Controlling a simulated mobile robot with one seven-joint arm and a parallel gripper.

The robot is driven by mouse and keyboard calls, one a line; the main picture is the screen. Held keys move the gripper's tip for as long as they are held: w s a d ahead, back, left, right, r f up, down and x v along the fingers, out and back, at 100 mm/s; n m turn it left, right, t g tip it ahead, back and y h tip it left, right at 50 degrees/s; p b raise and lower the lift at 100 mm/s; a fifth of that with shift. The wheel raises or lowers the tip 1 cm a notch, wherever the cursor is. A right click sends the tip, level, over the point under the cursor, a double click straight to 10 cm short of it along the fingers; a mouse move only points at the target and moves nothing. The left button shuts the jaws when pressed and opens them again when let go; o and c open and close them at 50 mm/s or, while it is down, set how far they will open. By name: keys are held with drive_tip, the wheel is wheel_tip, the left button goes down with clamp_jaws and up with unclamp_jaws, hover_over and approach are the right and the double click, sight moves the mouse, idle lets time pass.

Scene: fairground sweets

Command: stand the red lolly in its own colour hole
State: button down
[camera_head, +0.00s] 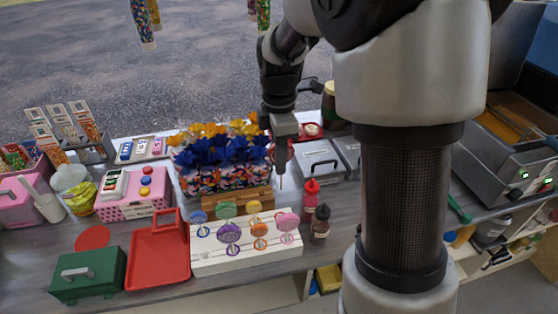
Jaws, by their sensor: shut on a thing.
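My gripper (282,155) points down above the counter, behind the white lolly stand (268,257). It is shut on what looks like the red lolly (291,151); only red edges show beside the fingers. A thin dark stick hangs straight down below them, its tip apart from the stand. The stand holds blue (198,217), green (226,210), yellow (253,208), purple (229,233), orange (259,230) and pink (287,221) lollies. A small mark shows at the stand's front left; I cannot make out a red-ringed hole.
A wooden box (238,203) stands behind the lollies, with bright wrapped sweets (205,178) behind it. Red (311,193) and dark (320,226) bottles stand right of the stand. A red tray (152,278) and green box (88,274) lie left.

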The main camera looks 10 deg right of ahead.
wheel_tip(320, 180, down, 11)
drive_tip(key=b, duration=0.6)
drive_tip(key=shift+f, duration=0.15)
drive_tip(key=shift+w+f, duration=0.1)
drive_tip(key=shift+f, duration=0.05)
idle(0.5)
drive_tip(key=shift+f+b, duration=0.25)
drive_tip(key=shift+b, duration=0.1)
drive_tip(key=shift+f, duration=0.1)
idle(0.3)
drive_tip(key=shift+f+b, duration=0.4)
drive_tip(key=shift+f, duration=0.1)
drive_tip(key=shift+f, duration=0.1)
drive_tip(key=shift+f+b, duration=0.45)
drive_tip(key=shift+f, duration=0.1)
drive_tip(key=shift+f, duration=0.1)
